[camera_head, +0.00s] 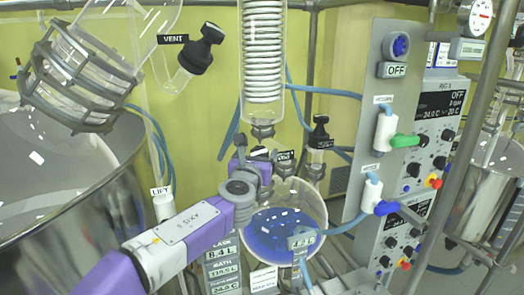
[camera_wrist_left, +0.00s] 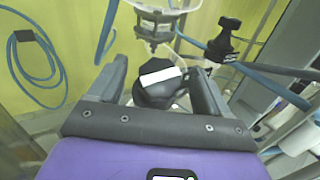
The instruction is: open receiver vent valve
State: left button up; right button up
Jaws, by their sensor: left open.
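My left gripper (camera_head: 262,155) is below the coiled glass condenser (camera_head: 263,50), beside the round receiver flask (camera_head: 300,240) of blue liquid. In the left wrist view its fingers (camera_wrist_left: 158,68) are open, one on each side of a black valve knob (camera_wrist_left: 152,94) with a white label. I cannot tell whether they touch it. A second black knob (camera_head: 320,132) stands upright to the right in the head view; a similar black knob (camera_wrist_left: 228,38) shows at the upper right in the wrist view. The larger VENT knob (camera_head: 201,47) is at upper left. My right gripper is out of view.
A steel vessel (camera_head: 75,200) stands at left under a clamped glass neck (camera_head: 75,75). A control panel (camera_head: 375,140) with green and blue handles is at right. Blue hoses (camera_head: 310,90) run behind. A metal post (camera_head: 465,150) stands at far right.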

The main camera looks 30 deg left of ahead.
aim_at(259, 154)
pick_arm(q)
jog(key=shift+x, duration=1.7)
jog(key=shift+f, duration=0.1)
jog(key=c, duration=1)
